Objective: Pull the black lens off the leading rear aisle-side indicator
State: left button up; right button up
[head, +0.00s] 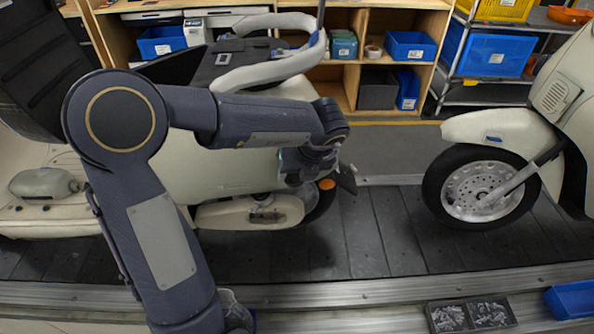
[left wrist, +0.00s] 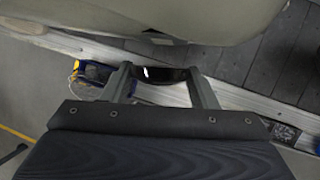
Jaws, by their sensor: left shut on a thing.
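The leading scooter (head: 190,155), cream, stands on the left with its rear to the right. My left gripper (head: 308,165) is at its rear, on the near side. In the left wrist view its two fingers (left wrist: 161,84) are closed on a glossy black lens (left wrist: 160,74). The scooter's cream body (left wrist: 170,18) fills the top of that view, and a gap shows between its lower edge and the lens. The lens is hidden in the head view by my gripper. An orange round part (head: 327,184) shows just below the gripper. My right gripper is not in view.
A following scooter (head: 567,90) stands at the right, its front wheel (head: 482,187) facing the gap. The dark slats (head: 385,235) between them are clear. Shelves (head: 345,45) stand behind.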

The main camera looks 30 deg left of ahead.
pick_arm(q)
jog(key=shift+s+d, duration=0.35)
jog(key=shift+s, duration=0.05)
dwell(0.7)
jog(key=shift+s+d+r, duration=0.1)
jog(key=shift+s+d, duration=0.5)
jog(key=shift+w+a, duration=0.85)
jog(key=shift+w, duration=0.05)
jog(key=shift+s, duration=0.1)
